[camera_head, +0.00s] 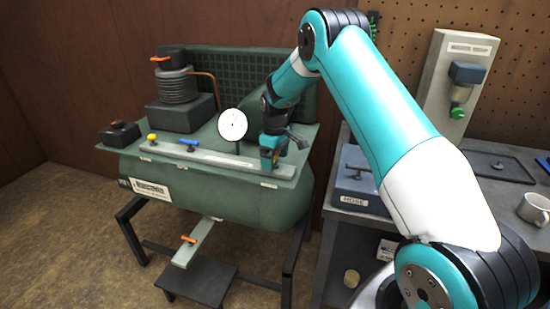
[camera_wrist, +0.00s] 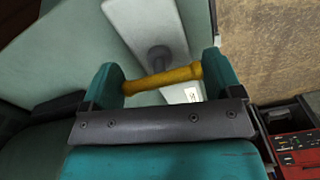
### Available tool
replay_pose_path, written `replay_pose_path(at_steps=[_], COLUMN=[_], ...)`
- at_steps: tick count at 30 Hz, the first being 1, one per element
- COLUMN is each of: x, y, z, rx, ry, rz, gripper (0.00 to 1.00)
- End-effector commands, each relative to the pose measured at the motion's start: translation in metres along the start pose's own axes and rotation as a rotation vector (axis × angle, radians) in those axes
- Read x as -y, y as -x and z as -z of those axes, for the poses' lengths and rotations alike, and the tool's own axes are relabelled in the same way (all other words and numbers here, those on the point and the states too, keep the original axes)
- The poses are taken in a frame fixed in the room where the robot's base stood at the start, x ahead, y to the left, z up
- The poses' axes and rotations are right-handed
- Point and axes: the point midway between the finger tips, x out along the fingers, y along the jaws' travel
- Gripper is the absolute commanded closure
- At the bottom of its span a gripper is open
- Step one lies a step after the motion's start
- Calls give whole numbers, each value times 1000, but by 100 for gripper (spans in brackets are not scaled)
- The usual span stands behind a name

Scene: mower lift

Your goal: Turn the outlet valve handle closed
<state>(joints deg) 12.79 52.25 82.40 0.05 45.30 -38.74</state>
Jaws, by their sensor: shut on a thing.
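A yellow bar-shaped handle (camera_wrist: 163,78) on a dark round stem lies crosswise between the fingers of my gripper (camera_wrist: 158,76) in the wrist view. The stem rises from a light grey strip (camera_wrist: 150,22), and a small white label (camera_wrist: 193,95) sits beside the handle. I take this as the outlet valve handle; the label is too small to read. In the body camera view, my gripper (camera_head: 270,158) is shut at the right end of the grey strip (camera_head: 215,158) on the green compressor tank (camera_head: 245,200). There my fingers mostly hide the handle.
A blue handle (camera_head: 188,142) and a yellow knob (camera_head: 151,137) stand further left on the strip. A workbench (camera_head: 345,205) with a HOSE box (camera_head: 358,185) and a mug (camera_head: 535,208) is at right.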

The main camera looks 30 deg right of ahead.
Motion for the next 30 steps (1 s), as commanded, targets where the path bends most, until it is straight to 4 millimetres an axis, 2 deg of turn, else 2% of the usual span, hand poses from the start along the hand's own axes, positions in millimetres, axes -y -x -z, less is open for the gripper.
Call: replay_pose_path(at_steps=[11, 30], x=[1, 1], y=[2, 2], z=[0, 1], rx=[1, 1], ry=[-193, -795], rz=[2, 2], gripper=[39, 39])
